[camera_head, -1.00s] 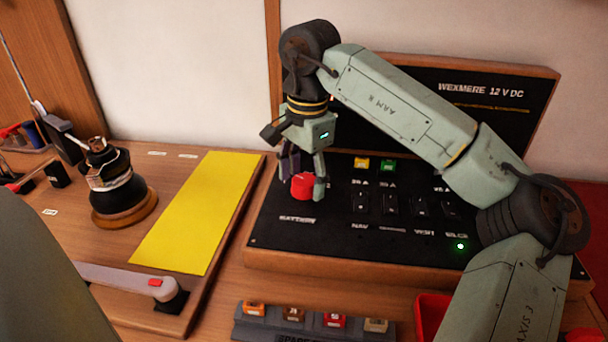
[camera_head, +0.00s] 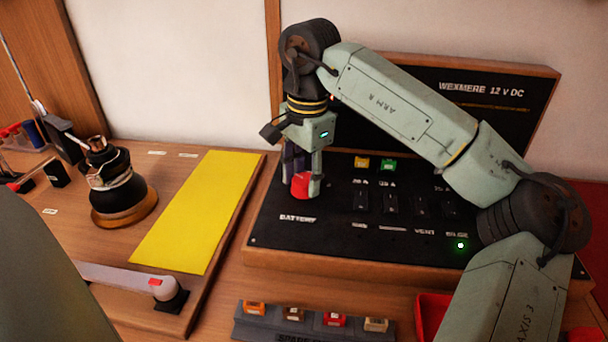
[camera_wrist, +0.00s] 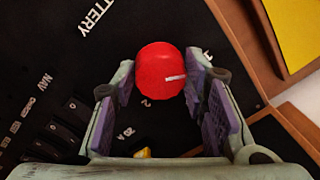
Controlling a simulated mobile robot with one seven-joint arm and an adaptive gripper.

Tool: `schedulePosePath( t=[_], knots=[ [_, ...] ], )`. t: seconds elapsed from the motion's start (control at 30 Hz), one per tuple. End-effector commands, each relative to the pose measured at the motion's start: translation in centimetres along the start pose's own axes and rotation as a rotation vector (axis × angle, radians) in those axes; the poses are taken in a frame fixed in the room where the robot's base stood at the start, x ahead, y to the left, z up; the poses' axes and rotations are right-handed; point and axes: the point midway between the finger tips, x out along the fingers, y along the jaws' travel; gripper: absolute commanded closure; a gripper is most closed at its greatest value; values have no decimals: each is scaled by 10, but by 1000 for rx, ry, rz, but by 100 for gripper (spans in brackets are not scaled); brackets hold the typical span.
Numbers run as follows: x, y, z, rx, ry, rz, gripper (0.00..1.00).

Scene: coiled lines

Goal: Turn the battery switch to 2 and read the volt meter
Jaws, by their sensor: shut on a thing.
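The battery switch is a round red knob (camera_head: 301,186) on the black panel (camera_head: 275,236), above the printed word BATTERY. My gripper (camera_head: 303,180) reaches down over it and is shut on it. In the wrist view, the red knob (camera_wrist: 158,68) sits between the purple pads of my gripper (camera_wrist: 163,84). No volt meter reading shows; my arm covers part of the upright panel (camera_head: 500,112) marked WEXMERE 12 V DC.
Several dark rocker switches (camera_head: 391,203) and a lit green lamp (camera_head: 460,245) are right of the knob. A fuse rack (camera_head: 290,332) stands in front. A yellow mat (camera_head: 195,212) and a black winch (camera_head: 120,190) are left.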

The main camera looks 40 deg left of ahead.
Motion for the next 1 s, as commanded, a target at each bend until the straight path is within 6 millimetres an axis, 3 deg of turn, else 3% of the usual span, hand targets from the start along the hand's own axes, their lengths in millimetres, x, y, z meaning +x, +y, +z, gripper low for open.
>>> schedulePosePath(
  t=[0.37,1.0],
  knots=[
    [1,0,-1,205,15,2,88],
    [0,-1,-1,809,52,1,88]
  ],
)
